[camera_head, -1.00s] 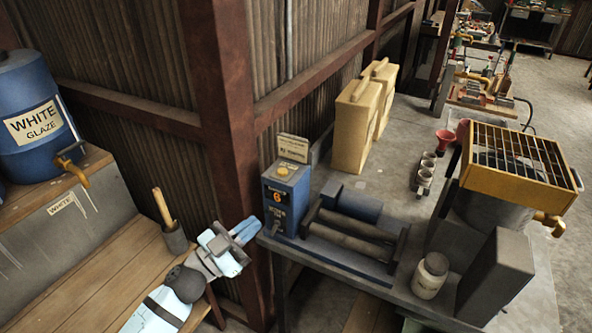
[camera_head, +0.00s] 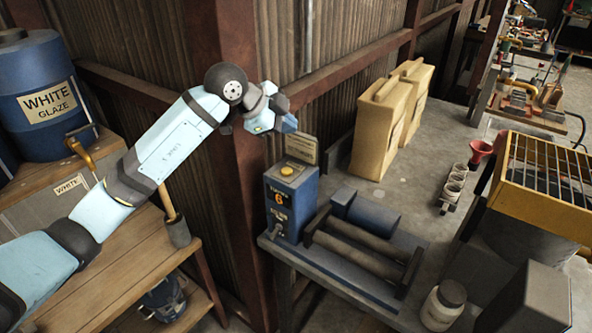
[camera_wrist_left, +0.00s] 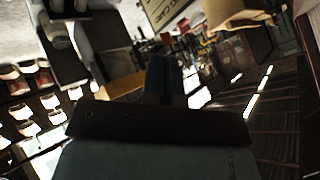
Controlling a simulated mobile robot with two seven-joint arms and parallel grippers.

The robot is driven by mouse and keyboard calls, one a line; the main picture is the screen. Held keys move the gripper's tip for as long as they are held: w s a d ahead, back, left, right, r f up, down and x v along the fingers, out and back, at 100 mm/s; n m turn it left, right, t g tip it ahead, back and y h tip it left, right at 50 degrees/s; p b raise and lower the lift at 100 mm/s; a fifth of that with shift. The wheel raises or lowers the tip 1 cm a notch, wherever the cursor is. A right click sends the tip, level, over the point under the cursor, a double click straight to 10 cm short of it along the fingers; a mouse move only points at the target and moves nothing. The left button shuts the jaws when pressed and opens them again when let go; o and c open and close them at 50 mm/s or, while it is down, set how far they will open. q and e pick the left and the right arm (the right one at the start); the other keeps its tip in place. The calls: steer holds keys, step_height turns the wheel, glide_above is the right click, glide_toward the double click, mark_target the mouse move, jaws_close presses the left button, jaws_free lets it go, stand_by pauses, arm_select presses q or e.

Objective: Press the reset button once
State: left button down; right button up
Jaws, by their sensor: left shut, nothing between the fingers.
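The blue control box (camera_head: 283,217) stands on the left end of the grey bench, with an orange digit 6 on its front. A yellow round button (camera_head: 287,170) is on top of it, which I take as the reset button. My left gripper (camera_head: 288,124) is above and slightly behind the button in the picture, apart from it, shut and empty. Its closed blue fingers (camera_wrist_left: 164,78) show in the left wrist view, where the button cannot be made out. My right gripper is in neither view.
A small sign plate (camera_head: 302,148) stands behind the button. Rollers (camera_head: 355,247) lie right of the box. Tan cases (camera_head: 382,130), a white jar (camera_head: 443,305) and a yellow grate (camera_head: 545,185) are farther right. A rusty steel post (camera_head: 240,180) is close on the left.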

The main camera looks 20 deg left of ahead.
arm_select(q)
steer(key=shift+a+r, duration=0.1)
steer(key=shift+a, duration=0.05)
steer(key=b, duration=0.5)
glide_above(287, 171)
step_height(287, 171, down, 8)
steer(key=shift+s+r, duration=0.1)
steer(key=shift+r, duration=0.15)
steer(key=shift+f+b, duration=0.45)
steer(key=shift+f, duration=0.25)
stand_by(1.3)
steer(key=shift+f, duration=0.4)
